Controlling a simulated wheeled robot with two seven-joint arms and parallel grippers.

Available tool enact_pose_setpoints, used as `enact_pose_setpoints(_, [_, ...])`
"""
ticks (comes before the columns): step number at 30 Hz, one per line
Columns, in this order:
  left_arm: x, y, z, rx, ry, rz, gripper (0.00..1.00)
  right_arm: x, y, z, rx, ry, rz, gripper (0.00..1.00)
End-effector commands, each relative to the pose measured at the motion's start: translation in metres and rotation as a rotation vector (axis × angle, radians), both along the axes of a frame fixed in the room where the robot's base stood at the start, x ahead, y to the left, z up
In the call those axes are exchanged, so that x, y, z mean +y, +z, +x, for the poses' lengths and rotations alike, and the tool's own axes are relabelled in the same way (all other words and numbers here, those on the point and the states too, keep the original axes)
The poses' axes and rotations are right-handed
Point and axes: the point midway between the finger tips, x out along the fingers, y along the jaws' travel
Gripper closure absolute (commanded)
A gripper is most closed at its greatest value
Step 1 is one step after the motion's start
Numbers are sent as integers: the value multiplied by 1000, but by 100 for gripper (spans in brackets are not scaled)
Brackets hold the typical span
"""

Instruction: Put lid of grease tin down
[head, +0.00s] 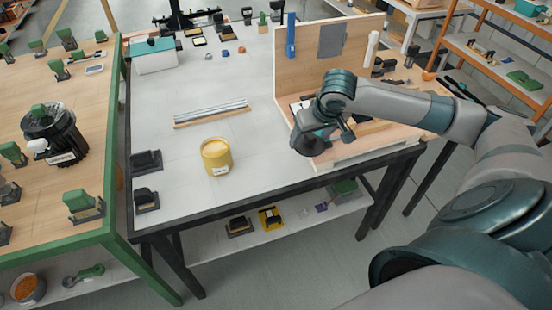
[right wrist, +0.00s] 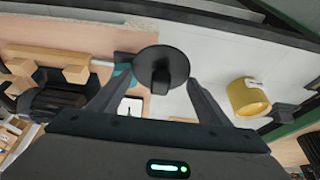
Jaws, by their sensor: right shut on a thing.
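My right gripper (head: 322,134) is shut on a dark round lid. The lid (right wrist: 160,60) shows in the right wrist view as a black disc, with its knob between my two fingers (right wrist: 160,80). In the head view the lid (head: 303,146) is a small dark disc below the gripper, over the front of the wooden station. Whether it touches anything below is unclear. The yellow grease tin (head: 216,157) stands upright on the grey table, left of the gripper; its top looks pale yellow, with no lid on it. It also shows in the right wrist view (right wrist: 248,97). My left gripper is out of view.
The grey table (head: 235,185) is clear around the tin. Metal rails (head: 211,114) lie behind it, and two dark holders (head: 146,161) stand at the left edge. The station's wooden back panel (head: 290,75) rises behind my gripper. A green-framed bench (head: 120,215) adjoins at left.

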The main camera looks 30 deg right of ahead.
Motion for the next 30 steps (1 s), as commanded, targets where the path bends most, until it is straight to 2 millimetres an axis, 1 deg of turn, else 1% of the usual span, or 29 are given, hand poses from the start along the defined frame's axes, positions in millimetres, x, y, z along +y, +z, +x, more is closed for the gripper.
enact_pose_setpoints(1, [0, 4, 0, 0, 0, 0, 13, 8, -2, 5, 0, 2, 5, 60])
enact_pose_setpoints(12, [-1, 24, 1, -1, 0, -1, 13, 59, -40, 45, 0, 2, 4, 60])
enact_pose_setpoints(15, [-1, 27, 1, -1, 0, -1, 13, 69, -49, 53, -1, 1, 3, 60])
enact_pose_setpoints(20, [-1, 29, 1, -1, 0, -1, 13, 77, -56, 59, 0, 0, 1, 60])
enact_pose_setpoints(30, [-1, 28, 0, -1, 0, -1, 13, 77, -58, 60, 0, 0, 1, 60])
